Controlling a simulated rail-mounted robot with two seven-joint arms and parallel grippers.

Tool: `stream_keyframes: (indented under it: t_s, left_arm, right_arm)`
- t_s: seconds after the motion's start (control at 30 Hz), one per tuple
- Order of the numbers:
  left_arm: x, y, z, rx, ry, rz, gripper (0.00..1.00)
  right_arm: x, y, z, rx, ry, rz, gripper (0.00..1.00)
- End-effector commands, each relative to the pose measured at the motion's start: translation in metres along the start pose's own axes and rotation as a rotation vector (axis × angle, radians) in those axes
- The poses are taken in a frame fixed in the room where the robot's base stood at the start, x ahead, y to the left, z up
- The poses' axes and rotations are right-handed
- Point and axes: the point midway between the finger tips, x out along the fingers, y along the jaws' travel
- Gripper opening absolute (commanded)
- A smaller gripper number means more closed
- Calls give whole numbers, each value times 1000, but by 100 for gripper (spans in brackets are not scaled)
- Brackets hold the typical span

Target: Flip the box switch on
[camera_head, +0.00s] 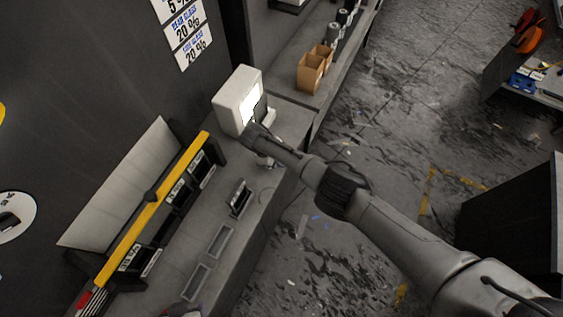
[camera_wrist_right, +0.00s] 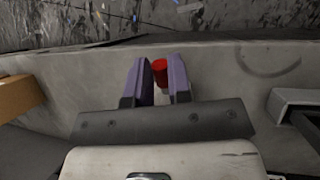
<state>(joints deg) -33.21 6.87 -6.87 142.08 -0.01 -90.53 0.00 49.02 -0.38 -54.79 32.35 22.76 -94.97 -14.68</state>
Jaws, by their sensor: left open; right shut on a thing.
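A white box (camera_head: 238,101) with a brightly lit face stands on the counter against the dark wall. My right arm reaches in from the lower right, and its gripper (camera_head: 265,158) is beside the front of this box, low over the counter. In the right wrist view, the purple fingers of this gripper (camera_wrist_right: 158,84) are around a small red piece (camera_wrist_right: 160,71), which lies against the right-hand finger. I cannot tell if this piece is the box's switch.
Brown cardboard boxes (camera_head: 312,72) stand farther along the counter. A small dark holder (camera_head: 240,197) and flat trays (camera_head: 219,243) are nearer. A rack with a yellow bar (camera_head: 150,213) lines the wall.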

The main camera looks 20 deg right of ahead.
Motion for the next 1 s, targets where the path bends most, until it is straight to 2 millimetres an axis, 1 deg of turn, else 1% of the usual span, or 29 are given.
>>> stream_keyframes:
  t_s: [0.03, 0.13, 0.57, 0.6, 0.83, 0.87, 1.0]
  left_arm:
    - [3, 1, 1, -2, 0, 2, 58]
    - [4, 2, 1, -6, 1, 5, 58]
    - [5, 1, 1, -3, 0, 3, 58]
    - [5, 1, 1, -2, 0, 2, 58]
    - [5, -2, 2, 6, -1, -4, 58]
    - [5, -2, 2, 6, -1, -5, 58]
    - [5, -2, 2, 7, -1, -5, 58]
  right_arm:
    - [1, -1, -2, -3, -7, 0, 0]
    - [0, -1, -1, -5, -21, -1, 0]
    - [0, 0, -1, -6, -28, 0, 0]
    - [0, 0, -1, -6, -28, 0, 21]
    - [0, 0, -1, -6, -28, 1, 43]
    - [0, 0, -1, -6, -28, 0, 44]
    - [-1, 0, -1, -6, -28, 1, 44]
